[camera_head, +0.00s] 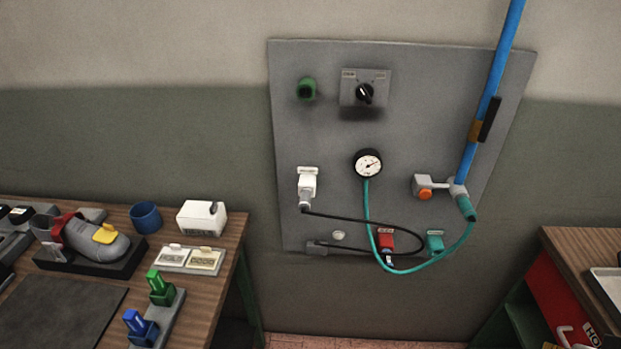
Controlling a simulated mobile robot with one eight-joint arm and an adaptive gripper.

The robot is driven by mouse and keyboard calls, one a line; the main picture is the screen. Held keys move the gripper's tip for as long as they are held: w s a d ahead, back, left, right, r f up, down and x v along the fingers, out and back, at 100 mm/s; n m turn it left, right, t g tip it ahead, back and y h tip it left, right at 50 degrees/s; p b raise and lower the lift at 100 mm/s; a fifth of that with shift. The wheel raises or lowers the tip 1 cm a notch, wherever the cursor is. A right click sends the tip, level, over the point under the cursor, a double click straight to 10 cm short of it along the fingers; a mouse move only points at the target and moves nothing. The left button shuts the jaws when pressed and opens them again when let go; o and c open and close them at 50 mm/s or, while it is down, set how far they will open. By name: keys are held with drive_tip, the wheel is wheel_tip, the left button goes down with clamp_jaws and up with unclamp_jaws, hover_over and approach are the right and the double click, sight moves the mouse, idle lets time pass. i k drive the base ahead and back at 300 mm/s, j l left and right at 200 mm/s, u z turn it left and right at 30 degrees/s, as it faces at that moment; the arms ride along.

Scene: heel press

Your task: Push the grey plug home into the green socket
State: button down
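A green round socket (306,89) with a dark opening sits at the upper left of the grey wall panel (325,135); nothing is in it. A grey plug (317,248) shows at the lower left of the panel, at one end of a black cable, well below the green socket. Whether it hangs free or rests in a holder, I cannot tell. The cable's other end meets a white fitting (307,184) on the panel. A smaller teal-green fitting (435,242) is at the lower right. My gripper is not in view.
A dial gauge (368,163), black knob (365,93) and red fitting (386,239) are on the panel. A blue pipe (493,85) crosses its right side; a teal hose (366,215) loops low. A cluttered bench (225,243) stands left, another (575,250) right.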

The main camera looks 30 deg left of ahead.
sight(304, 204)
drive_tip(key=k+j+u, duration=0.15)
drive_tip(key=u, duration=1.2)
